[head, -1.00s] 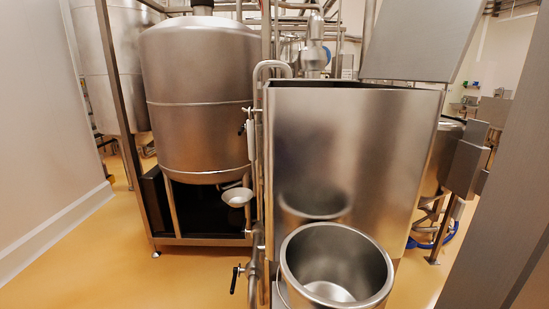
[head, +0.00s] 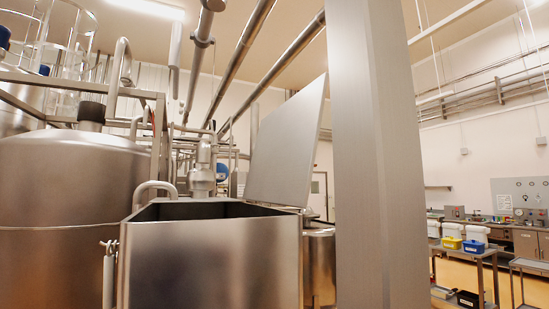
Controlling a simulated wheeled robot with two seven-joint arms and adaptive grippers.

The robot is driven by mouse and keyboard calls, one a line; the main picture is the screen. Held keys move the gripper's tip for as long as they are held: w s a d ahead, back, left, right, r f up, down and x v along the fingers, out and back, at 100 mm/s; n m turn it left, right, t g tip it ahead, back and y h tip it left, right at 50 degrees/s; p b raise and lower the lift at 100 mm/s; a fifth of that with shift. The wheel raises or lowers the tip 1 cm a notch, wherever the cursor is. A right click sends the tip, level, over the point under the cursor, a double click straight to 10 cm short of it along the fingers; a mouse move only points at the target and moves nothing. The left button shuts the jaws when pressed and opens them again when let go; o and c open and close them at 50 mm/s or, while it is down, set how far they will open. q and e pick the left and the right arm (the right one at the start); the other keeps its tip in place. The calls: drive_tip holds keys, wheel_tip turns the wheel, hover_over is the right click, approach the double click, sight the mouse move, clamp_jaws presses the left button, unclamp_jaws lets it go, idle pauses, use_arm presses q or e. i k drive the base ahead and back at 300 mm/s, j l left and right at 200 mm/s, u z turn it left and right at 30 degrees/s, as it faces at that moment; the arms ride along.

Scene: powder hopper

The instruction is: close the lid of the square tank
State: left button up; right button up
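The square tank (head: 210,262) stands left of the picture's middle, a shiny steel box with its dark top opening facing up. Its lid (head: 287,147) is a flat grey steel plate, raised and standing steeply tilted at the tank's right side. The lid is open. The lower part of the tank is cut off by the picture's bottom edge. Neither of my grippers is in view.
A grey vertical column (head: 378,150) fills the view right of the lid. A large round tank (head: 70,195) stands close on the left. Pipes run overhead. A cart (head: 470,252) with yellow and blue bins stands at the right.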

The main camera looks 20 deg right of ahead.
sight(280, 173)
drive_tip(key=l, duration=0.45)
drive_tip(key=k+l+u, duration=0.15)
drive_tip(key=l, duration=0.8)
drive_tip(key=k+l+u, duration=0.1)
drive_tip(key=l, duration=0.35)
drive_tip(key=k+l+u, duration=0.1)
drive_tip(key=l, duration=0.35)
drive_tip(key=k+l, duration=0.15)
drive_tip(key=l, duration=0.3)
drive_tip(key=k+l+u, duration=0.15)
drive_tip(key=l, duration=0.3)
